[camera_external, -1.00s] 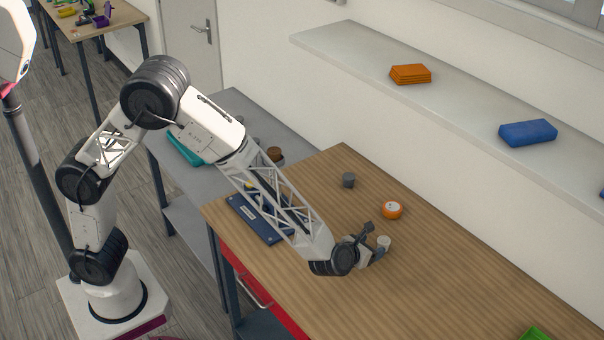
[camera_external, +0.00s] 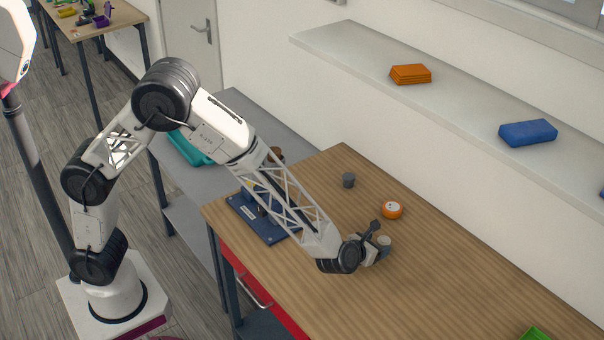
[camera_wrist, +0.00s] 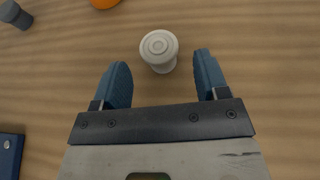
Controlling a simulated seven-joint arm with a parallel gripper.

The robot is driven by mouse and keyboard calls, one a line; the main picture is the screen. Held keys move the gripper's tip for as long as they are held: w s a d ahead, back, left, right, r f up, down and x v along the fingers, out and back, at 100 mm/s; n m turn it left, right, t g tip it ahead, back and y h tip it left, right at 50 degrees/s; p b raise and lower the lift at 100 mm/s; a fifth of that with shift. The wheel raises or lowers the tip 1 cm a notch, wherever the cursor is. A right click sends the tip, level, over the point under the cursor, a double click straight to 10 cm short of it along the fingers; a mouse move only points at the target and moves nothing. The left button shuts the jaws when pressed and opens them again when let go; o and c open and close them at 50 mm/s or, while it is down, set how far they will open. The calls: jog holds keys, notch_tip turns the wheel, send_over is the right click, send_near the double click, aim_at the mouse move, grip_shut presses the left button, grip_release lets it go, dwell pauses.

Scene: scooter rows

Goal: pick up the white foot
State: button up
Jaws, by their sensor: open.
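The white foot (camera_wrist: 159,50) is a small round piece with a ringed top. It stands on the wooden table, between and just beyond the fingertips in the wrist view. In the external view the white foot (camera_external: 384,241) is partly hidden by my gripper (camera_external: 376,240). The fingers do not appear to touch the foot.
An orange round piece (camera_external: 392,210) and a grey cylinder (camera_external: 348,180) stand farther back on the table (camera_external: 450,270). A blue plate (camera_external: 258,222) lies at the left. A green item (camera_external: 533,333) is at the front edge of the picture.

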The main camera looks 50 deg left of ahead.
aim_at(383, 239)
jog(key=shift+x, duration=2.45)
jog(key=shift+f, duration=0.1)
jog(key=c, duration=1)
jog(key=shift+r, duration=1.85)
jog(key=s+a, duration=0.2)
jog(key=s, duration=0.2)
jog(key=s+a+r, duration=0.1)
jog(key=s+a, duration=0.2)
jog(key=s, duration=0.2)
jog(key=s+a, duration=0.3)
jog(key=s, duration=0.1)
jog(key=shift+s+a+r, duration=0.15)
jog(key=shift+s+a, duration=0.05)
jog(key=shift+s, duration=0.2)
